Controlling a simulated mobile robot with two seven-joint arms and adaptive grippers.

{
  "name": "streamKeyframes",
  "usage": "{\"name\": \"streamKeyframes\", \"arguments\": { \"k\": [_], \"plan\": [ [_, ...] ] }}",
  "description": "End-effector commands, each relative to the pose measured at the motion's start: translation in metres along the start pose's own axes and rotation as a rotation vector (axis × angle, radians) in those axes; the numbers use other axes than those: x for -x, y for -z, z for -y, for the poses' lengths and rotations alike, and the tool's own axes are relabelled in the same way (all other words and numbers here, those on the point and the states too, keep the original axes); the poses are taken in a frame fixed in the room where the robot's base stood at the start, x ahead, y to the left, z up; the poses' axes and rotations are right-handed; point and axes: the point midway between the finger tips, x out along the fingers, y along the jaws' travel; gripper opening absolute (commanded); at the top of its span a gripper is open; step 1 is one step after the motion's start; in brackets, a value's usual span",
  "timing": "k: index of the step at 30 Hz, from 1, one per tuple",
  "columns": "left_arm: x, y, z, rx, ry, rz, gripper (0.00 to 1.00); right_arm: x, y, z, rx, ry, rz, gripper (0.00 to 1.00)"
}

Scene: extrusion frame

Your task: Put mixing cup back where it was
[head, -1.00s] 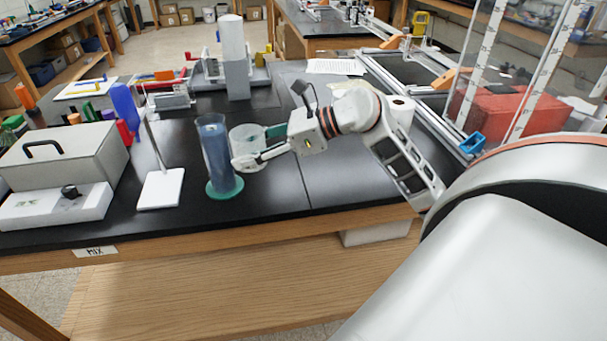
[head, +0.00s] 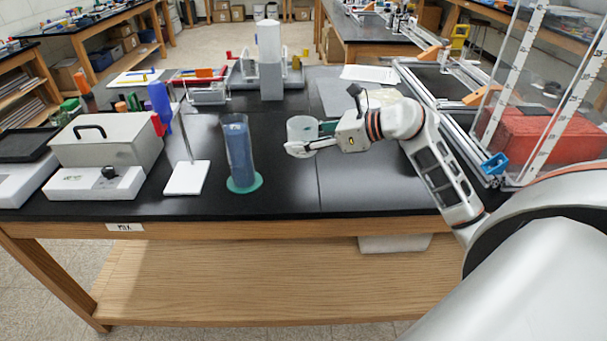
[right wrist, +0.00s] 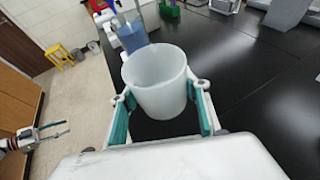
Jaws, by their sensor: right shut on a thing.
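The mixing cup (head: 302,131) is a translucent white, open-topped cup. It is upright above the black bench, right of and behind the blue cylinder. My right gripper (head: 312,146) is shut on it, coming in from the right. In the right wrist view the cup (right wrist: 158,85) sits between the two green-padded fingers of that gripper (right wrist: 163,112). Whether its base touches the bench is unclear. My left gripper (right wrist: 52,132) shows small at the left edge of the right wrist view, its fingers apart and empty; the head view does not show it.
A tall blue cylinder (head: 239,150) on a green base stands left of the cup. A white stand (head: 187,177) and a grey box with a handle (head: 105,142) are farther left. A clear panelled enclosure with a red block (head: 545,138) is at right. Bench between is clear.

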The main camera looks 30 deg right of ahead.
Motion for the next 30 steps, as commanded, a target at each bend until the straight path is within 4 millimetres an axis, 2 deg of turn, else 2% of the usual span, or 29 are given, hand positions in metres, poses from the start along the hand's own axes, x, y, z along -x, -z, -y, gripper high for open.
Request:
{"name": "streamKeyframes", "arguments": {
  "k": [3, 9, 14, 22, 30],
  "plan": [
    [0.001, 0.002, 0.000, 0.000, 0.000, 0.000, 0.40, -0.012, 0.028, -0.001, -0.007, -0.002, 0.001, 0.29],
    [0.002, 0.002, 0.000, 0.000, 0.000, 0.001, 0.40, -0.024, 0.059, 0.000, -0.003, 0.000, 0.001, 0.29],
    [0.002, 0.001, 0.000, 0.000, -0.001, 0.003, 0.40, -0.028, 0.068, 0.001, -0.001, 0.001, 0.001, 0.29],
    [0.003, 0.000, -0.001, 0.000, -0.002, 0.007, 0.40, -0.042, 0.101, 0.000, -0.002, 0.000, 0.002, 0.29],
    [0.003, 0.000, -0.001, 0.000, -0.002, 0.007, 0.40, -0.044, 0.105, 0.001, 0.002, 0.000, 0.001, 0.29]
  ]
}}
